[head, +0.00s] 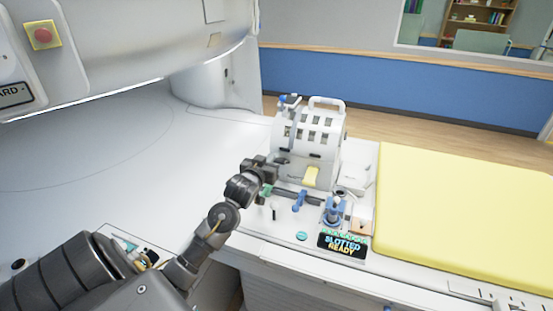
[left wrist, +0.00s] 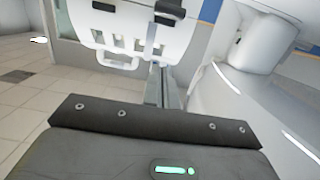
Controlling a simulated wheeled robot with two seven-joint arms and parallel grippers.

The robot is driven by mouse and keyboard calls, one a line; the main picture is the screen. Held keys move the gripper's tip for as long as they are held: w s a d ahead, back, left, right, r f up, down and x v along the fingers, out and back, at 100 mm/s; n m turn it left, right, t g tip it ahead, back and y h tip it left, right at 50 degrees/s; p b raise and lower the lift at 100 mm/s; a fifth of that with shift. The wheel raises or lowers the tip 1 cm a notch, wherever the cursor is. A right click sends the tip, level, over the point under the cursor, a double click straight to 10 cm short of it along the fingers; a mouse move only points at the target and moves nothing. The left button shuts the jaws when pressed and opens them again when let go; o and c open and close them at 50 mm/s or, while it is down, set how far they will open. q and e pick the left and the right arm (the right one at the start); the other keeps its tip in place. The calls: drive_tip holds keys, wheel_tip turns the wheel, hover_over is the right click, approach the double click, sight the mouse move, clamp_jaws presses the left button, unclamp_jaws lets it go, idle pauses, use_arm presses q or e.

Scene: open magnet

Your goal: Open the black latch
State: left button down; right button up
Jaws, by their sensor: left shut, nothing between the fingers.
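A white slotted housing (head: 312,128) with a carry handle on top stands on the white bed deck. A small dark piece (head: 282,160) on its lower front, right by my left gripper, may be the black latch; I cannot tell for sure. My left gripper (head: 266,180) is shut and empty at the housing's lower left front. Whether it touches the dark piece is unclear. In the left wrist view the housing (left wrist: 125,57) is at the top, with black parts (left wrist: 168,8) on its face. The dark gripper body fills the bottom and the fingertips are hidden. My right gripper is out of view.
Blue levers (head: 299,201) and a blue-based fixture (head: 335,211) stand in front, behind a lettered sign (head: 342,246). A yellow pad (head: 465,205) lies right. The scanner shell (head: 130,45) overhangs upper left; the deck left is bare.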

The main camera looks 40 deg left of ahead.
sight(281, 162)
use_arm(q)
drive_tip(key=w+a+f+p, duration=0.2)
drive_tip(key=w+f+p, duration=0.1)
drive_tip(key=w, duration=0.3)
drive_tip(key=shift+w+f, duration=0.25)
drive_tip(key=shift+f, duration=0.65)
